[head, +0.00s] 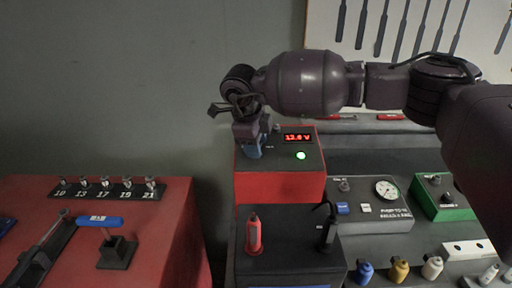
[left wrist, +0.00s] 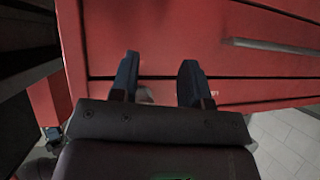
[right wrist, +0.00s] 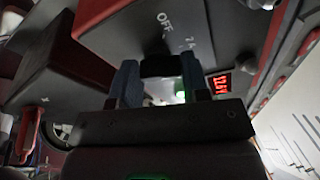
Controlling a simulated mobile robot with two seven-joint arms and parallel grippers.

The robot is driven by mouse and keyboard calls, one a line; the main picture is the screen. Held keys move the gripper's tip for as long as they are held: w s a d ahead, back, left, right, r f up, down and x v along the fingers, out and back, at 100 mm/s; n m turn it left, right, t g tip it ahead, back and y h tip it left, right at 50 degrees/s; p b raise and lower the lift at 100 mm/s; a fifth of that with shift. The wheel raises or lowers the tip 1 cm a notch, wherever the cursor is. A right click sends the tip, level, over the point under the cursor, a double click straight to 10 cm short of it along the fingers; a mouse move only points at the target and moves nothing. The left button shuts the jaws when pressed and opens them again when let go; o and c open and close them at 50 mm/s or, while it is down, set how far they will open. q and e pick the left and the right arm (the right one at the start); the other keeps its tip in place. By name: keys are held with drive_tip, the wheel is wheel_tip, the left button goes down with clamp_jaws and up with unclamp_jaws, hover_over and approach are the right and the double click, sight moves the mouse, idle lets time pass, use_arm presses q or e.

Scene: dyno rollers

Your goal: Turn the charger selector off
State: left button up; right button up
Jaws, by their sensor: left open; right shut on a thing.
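The charger (head: 279,186) is a red box with a dark top, a lit red display and a glowing green lamp (head: 301,155). My right gripper (head: 253,150) reaches down onto the left part of its top. In the right wrist view its fingers (right wrist: 160,85) are shut on the dark selector knob (right wrist: 161,66). An OFF mark (right wrist: 165,21) and a 2 show on the panel beside the knob. The knob's pointer cannot be made out. My left gripper (left wrist: 157,80) is open and empty in front of red drawers (left wrist: 200,40), out of the head view.
Red and black clamps (head: 254,235) stand on the dark cabinet in front of the charger. A grey tester with a gauge (head: 387,189) and a green box (head: 442,197) are to the right. A red bench (head: 180,215) with sockets is at left.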

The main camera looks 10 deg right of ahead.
drive_tip(key=n+t+b, duration=0.1)
drive_tip(key=n, duration=0.5)
drive_tip(key=shift+s+a+b, duration=0.1)
drive_tip(key=shift+b, duration=0.2)
drive_tip(key=n+t, duration=0.1)
drive_tip(key=n, duration=0.3)
drive_tip(key=shift+s+n+b, duration=0.1)
drive_tip(key=shift+n+b, duration=0.3)
use_arm(q)
drive_tip(key=shift+s+f, duration=0.25)
drive_tip(key=shift+f, duration=0.8)
drive_tip(key=shift+s+f, duration=0.2)
drive_tip(key=shift+f, duration=0.8)
use_arm(e)
drive_tip(key=shift+n+t, duration=0.3)
drive_tip(key=shift+n, duration=0.8)
drive_tip(key=shift+s, duration=0.1)
use_arm(q)
drive_tip(key=shift+w, duration=0.15)
use_arm(e)
drive_tip(key=shift+n, duration=0.3)
use_arm(q)
drive_tip(key=shift+r, duration=0.1)
use_arm(e)
drive_tip(key=o, duration=0.9)
